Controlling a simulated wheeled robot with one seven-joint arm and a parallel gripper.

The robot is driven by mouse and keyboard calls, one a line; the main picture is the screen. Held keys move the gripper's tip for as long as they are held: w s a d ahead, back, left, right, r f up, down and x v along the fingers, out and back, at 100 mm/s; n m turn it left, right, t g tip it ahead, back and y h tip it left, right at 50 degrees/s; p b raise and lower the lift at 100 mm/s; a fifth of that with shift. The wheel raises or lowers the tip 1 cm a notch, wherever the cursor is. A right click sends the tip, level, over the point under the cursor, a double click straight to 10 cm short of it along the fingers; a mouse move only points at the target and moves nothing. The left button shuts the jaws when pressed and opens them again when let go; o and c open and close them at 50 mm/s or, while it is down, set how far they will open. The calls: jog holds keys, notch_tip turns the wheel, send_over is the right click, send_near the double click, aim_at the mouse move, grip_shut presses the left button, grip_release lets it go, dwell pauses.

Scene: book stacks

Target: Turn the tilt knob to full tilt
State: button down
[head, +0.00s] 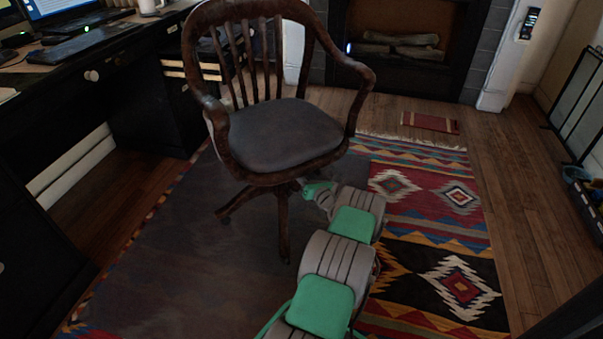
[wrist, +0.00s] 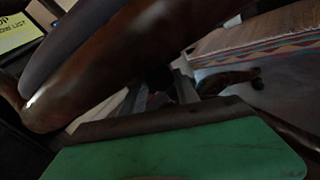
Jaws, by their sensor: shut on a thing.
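The wooden office chair (head: 275,130) has a dark padded seat and curved arms, and stands on the rug. My gripper (head: 308,190) reaches under the front right of its seat, beside the central post. In the wrist view, my gripper's fingers (wrist: 160,93) are under the brown seat rim (wrist: 110,65), closed around a small dark thing, which looks like the tilt knob (wrist: 158,78). The knob is in deep shadow and its turn angle cannot be read. In the head view the knob is hidden by the seat and my gripper.
A black desk (head: 75,75) with a keyboard stands at the left. A fireplace (head: 405,45) is at the back. The patterned rug (head: 440,225) covers the floor under the chair, with bare wood floor (head: 505,175) to the right. Chair legs (head: 283,235) spread near my arm.

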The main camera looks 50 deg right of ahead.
jog(key=shift+f, duration=0.1)
jog(key=n+b, duration=0.2)
jog(key=n, duration=0.9)
jog(key=shift+d, duration=0.15)
dwell(0.5)
jog(key=c, duration=0.9)
grip_release()
